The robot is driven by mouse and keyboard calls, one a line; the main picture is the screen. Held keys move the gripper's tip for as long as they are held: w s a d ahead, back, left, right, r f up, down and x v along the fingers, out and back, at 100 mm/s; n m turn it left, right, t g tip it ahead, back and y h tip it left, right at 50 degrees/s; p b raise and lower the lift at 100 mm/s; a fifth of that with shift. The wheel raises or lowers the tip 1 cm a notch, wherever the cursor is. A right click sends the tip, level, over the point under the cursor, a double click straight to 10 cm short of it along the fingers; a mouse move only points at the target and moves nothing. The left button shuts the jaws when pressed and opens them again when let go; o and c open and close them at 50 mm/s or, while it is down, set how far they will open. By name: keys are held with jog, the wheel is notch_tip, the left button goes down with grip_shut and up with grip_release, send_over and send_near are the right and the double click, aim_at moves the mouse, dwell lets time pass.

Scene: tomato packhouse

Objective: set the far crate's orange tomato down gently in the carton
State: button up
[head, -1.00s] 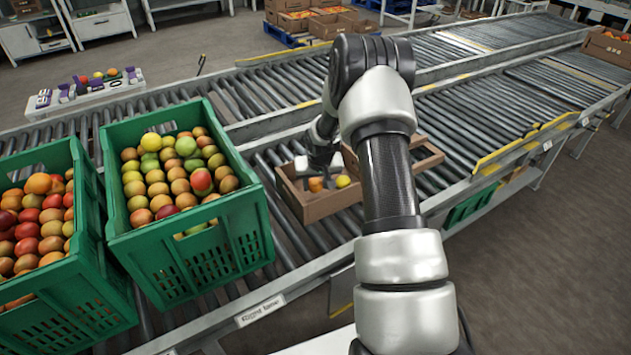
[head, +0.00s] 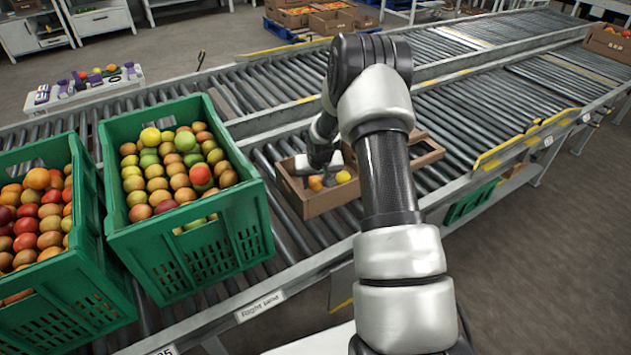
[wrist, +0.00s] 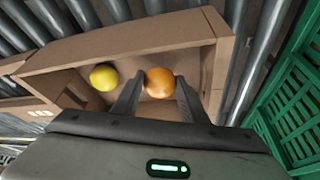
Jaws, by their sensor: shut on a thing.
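My gripper (wrist: 158,88) points down into the open cardboard carton (head: 322,206). It is shut on an orange tomato (wrist: 159,82), with one finger on each side of it. The orange tomato also shows in the head view (head: 316,183), low inside the carton and partly hidden by my gripper. I cannot tell whether it touches the carton floor. A yellow tomato (wrist: 103,77) lies in the carton to its left in the wrist view, apart from it. In the wrist view the orange tomato is near the carton's right-hand wall (wrist: 215,70).
Two green crates full of mixed tomatoes, one at the left edge (head: 95,285) and one beside it (head: 200,258), stand left of the carton. A second carton part (head: 428,152) shows behind my arm. The roller conveyor (head: 480,115) is clear to the right.

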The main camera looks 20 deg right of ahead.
jog(key=shift+f, duration=0.55)
dwell(0.4)
jog(key=o, duration=0.8)
jog(key=shift+c, duration=1.3)
jog(key=shift+r+p, duration=1.9)
jog(key=shift+r, duration=1.6)
